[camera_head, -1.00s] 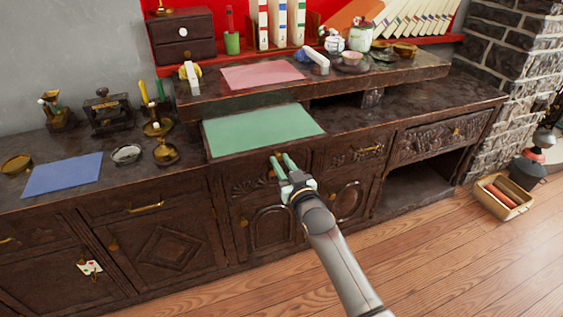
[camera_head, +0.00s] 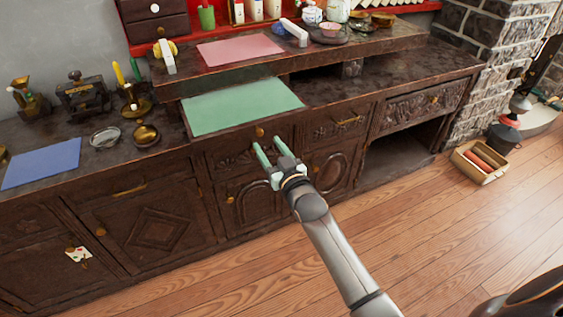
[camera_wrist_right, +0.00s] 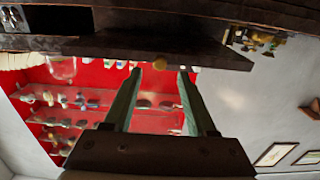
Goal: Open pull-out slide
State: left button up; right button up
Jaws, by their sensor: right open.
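The pull-out slide's board, with a green mat (camera_head: 240,107) lying on top, sits in the cabinet's upper middle; its round brass knob (camera_head: 259,132) shows on the front edge. My right gripper (camera_head: 269,147) is open in front of the knob, its green fingers spread and pointing at the cabinet, with nothing between them. My left gripper is in no view.
The dark carved cabinet (camera_head: 160,230) has drawers and doors around the slide. A blue mat (camera_head: 42,164) and brass pieces stand on the left of its top; a pink mat (camera_head: 240,50) lies on the raised shelf. A box (camera_head: 481,160) stands on the floor at right. The wooden floor in front is open.

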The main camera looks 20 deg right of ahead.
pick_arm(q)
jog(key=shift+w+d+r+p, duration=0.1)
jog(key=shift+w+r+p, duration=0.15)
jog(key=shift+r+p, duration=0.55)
pick_arm(e)
jog(key=s, duration=0.8)
jog(key=shift+s+d, duration=0.15)
jog(key=shift+s, duration=0.25)
